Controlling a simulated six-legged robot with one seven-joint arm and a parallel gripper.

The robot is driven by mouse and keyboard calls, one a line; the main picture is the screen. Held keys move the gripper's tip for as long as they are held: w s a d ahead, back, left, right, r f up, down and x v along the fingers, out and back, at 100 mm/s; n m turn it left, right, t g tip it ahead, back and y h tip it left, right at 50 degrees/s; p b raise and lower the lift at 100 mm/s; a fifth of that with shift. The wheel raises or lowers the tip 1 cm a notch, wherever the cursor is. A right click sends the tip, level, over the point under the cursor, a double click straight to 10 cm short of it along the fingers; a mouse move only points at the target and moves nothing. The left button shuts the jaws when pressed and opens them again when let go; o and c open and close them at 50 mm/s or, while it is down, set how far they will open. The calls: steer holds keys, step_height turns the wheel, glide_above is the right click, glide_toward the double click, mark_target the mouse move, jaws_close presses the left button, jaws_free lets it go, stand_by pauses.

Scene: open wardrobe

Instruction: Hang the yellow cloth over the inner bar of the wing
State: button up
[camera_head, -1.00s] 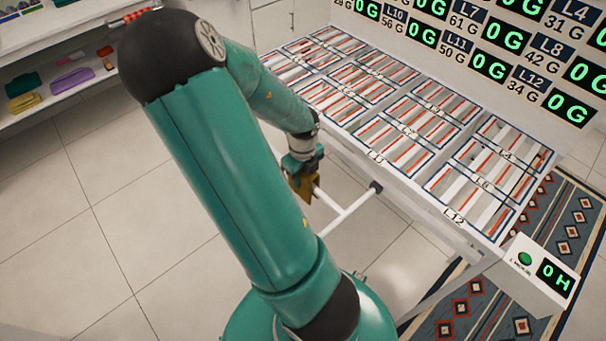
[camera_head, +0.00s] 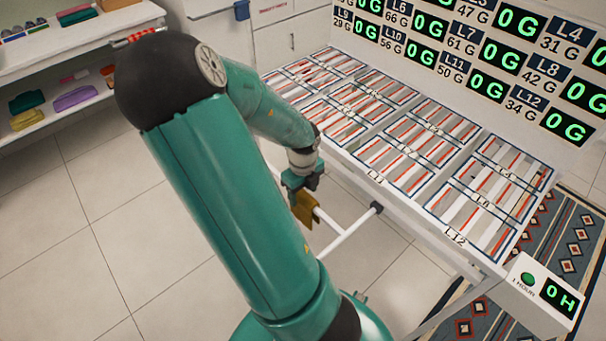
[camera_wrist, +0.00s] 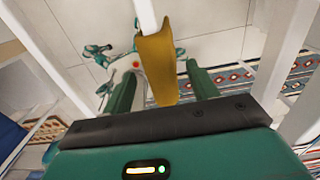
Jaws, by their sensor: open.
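The yellow cloth (camera_head: 304,209) is at the white inner bar (camera_head: 326,219) of the wing, low beside the rack. In the wrist view the folded cloth (camera_wrist: 158,72) lies over the end of the white bar (camera_wrist: 148,14) that shows. My gripper (camera_head: 303,184) is just above the cloth in the head view. It is open, and the cloth shows in front of it in the wrist view (camera_wrist: 160,92). Whether the jaws touch the cloth is not clear. The cloth's far side is hidden.
The wide slotted rack (camera_head: 395,140) fills the right, under a board of green number displays (camera_head: 480,60). A control box (camera_head: 545,290) stands at its front corner. Shelves with folded cloths (camera_head: 50,105) are at left. Tiled floor (camera_head: 100,230) is clear.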

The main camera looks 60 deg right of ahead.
step_height(320, 180, up, 12)
steer(key=shift+r, duration=0.25)
stand_by(1.2)
steer(key=w+a+r+n+t+y, duration=0.1)
steer(key=w+a+r+n, duration=0.15)
steer(key=a+n, duration=0.6)
steer(key=w+a+r+n+t+y, duration=0.15)
steer(key=w+a+n, duration=0.25)
steer(key=a+n, duration=0.5)
steer(key=s+a+r+n+t+h, duration=0.2)
steer(key=a+r+n, duration=0.9)
steer(key=n, duration=1)
steer(key=s+a+t, duration=0.1)
steer(key=s, duration=0.1)
steer(key=shift+s+a, duration=0.3)
steer(key=shift+a, duration=0.1)
steer(key=shift+s+h, duration=0.1)
steer(key=shift+h, duration=0.15)
